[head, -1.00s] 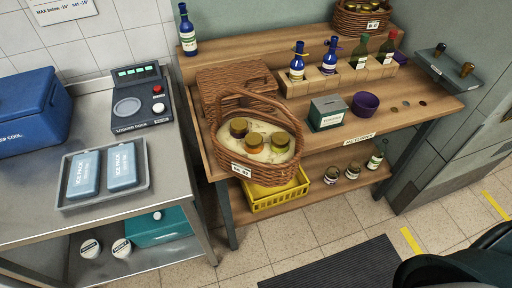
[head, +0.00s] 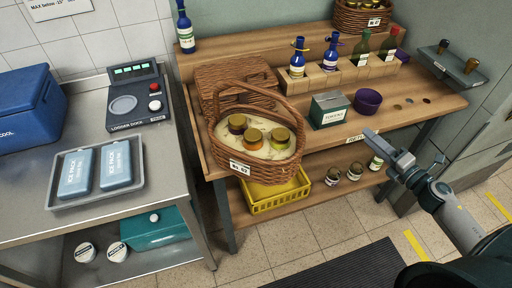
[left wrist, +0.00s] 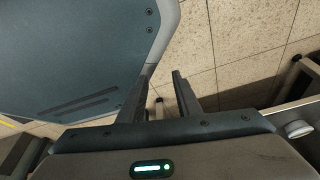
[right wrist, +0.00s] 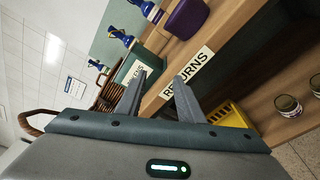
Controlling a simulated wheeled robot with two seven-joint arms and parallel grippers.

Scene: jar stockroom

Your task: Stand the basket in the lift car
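The wicker basket (head: 262,166) stands upright at the front edge of the wooden bench, its hoop handle raised. It holds a pale cloth and several jars with coloured lids. My right gripper (head: 371,143) is in front of the bench, right of the basket and apart from it. In the right wrist view its two fingers (right wrist: 157,93) are spread with nothing between them. My left gripper shows only in the left wrist view, its fingers (left wrist: 164,83) apart and empty above the tiled floor. I see no lift car that I can make out.
The wooden bench (head: 225,138) also holds a lidded wicker hamper (head: 233,85), a green box (head: 329,110), a purple bowl (head: 368,101) and several bottles. A yellow crate (head: 274,194) sits on its lower shelf. A steel table (head: 150,185) stands left.

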